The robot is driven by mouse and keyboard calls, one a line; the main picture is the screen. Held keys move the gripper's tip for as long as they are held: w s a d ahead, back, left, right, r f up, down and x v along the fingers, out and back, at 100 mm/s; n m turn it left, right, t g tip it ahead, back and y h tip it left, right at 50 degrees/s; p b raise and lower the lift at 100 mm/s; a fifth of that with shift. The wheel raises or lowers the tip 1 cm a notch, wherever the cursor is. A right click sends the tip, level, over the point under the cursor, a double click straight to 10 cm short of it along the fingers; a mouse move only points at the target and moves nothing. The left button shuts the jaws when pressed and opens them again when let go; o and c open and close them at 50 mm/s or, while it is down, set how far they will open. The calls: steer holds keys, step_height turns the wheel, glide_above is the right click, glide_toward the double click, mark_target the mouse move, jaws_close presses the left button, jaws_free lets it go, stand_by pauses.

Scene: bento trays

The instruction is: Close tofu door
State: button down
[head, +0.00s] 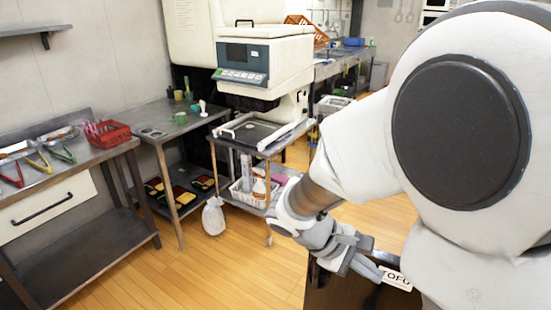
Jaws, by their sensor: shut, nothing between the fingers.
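A dark brown cabinet front (335,291) with a white label reading TOFU (396,278) stands low at the bottom of the head view, just right of centre. Its lower part is cut off by the frame, and my arm hides some of its right side. I cannot tell how far the door stands open. My gripper (372,269) is shut and empty at the top of this front, just left of the label. I cannot tell whether its fingertips touch the door.
A steel table (60,175) with a red basket (107,132) and tongs stands at the left, above a white drawer (45,208). A steel cart (262,135) stands at centre beside a large white machine (262,62). The wood floor (200,275) between is clear.

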steer(key=w+f+n+t+h+b, duration=0.2)
steer(key=w+f+n+h, duration=0.25)
steer(key=w+f, duration=0.2)
steer(key=n+t+y+b, duration=0.4)
steer(key=n+t+b, duration=0.2)
steer(key=n+t, duration=0.9)
glide_toward(314, 257)
steer(key=shift+n+g, duration=0.75)
steer(key=shift+g, duration=0.05)
steer(key=x, duration=0.2)
steer(key=b+x, duration=0.1)
steer(key=x, duration=0.1)
steer(key=b+x, duration=0.1)
steer(key=x, duration=0.1)
steer(key=shift+a+r, duration=0.15)
steer(key=shift+r, duration=0.25)
steer(key=shift+w+r+b, duration=0.1)
steer(key=shift+w+b, duration=0.2)
steer(key=shift+w, duration=0.15)
steer(key=shift+w+d, duration=0.1)
steer(key=shift+d, duration=0.15)
